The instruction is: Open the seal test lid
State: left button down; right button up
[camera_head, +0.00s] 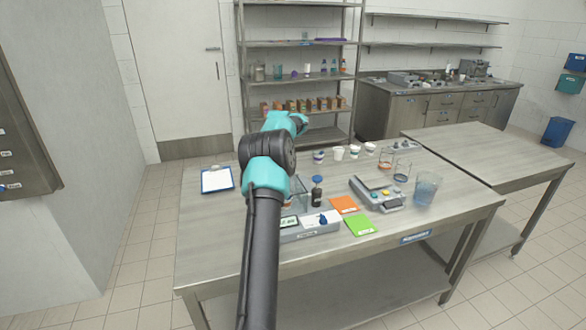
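A grey device (309,233) with a small display and a white panel sits near the table's front edge. A clear box-like part (299,195) stands behind it, largely hidden by my arm. This looks like the seal tester, but I cannot tell whether its lid is open or shut. One arm of mine rises from the bottom, left of the picture's middle, and reaches over the table. Its gripper is not visible. My other arm and gripper are not in view.
On the table (225,245) are a clipboard (217,180), a dark blue-capped bottle (317,190), an orange card (345,204), a green card (361,226), a device with coloured buttons (383,197) and a blue-tinted beaker (426,190). Several small cups stand behind. The front left is clear.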

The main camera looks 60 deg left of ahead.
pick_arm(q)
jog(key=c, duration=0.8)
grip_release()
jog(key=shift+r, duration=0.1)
